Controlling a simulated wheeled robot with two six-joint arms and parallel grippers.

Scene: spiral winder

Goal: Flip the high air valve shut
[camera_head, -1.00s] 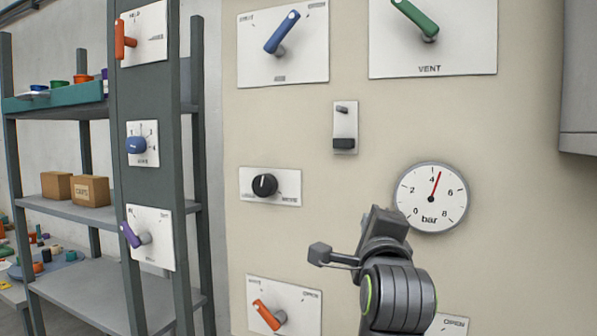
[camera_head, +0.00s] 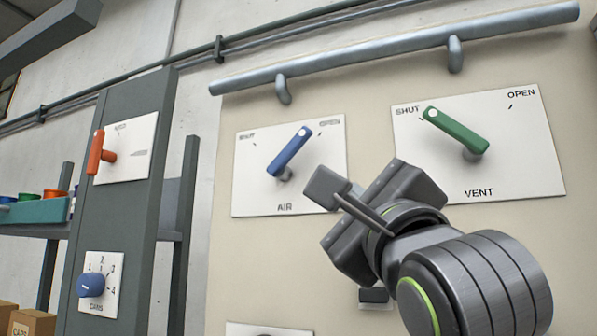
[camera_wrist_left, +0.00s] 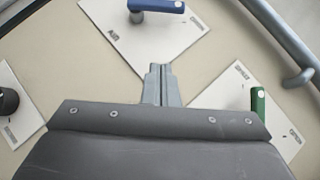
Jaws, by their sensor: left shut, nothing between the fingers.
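The high air valve is a blue lever (camera_head: 290,150) on a white plate (camera_head: 250,197) marked AIR. Its lever points up and right, towards OPEN; SHUT is at the plate's upper left. In the left wrist view the blue lever (camera_wrist_left: 157,5) is at the top edge, partly cut off. My right gripper is not in view.
A grey pipe rail (camera_head: 400,48) runs above both plates. An orange lever (camera_head: 97,152) and a blue CANS knob (camera_head: 90,286) are on the post at left. The panel left of the AIR plate is clear.

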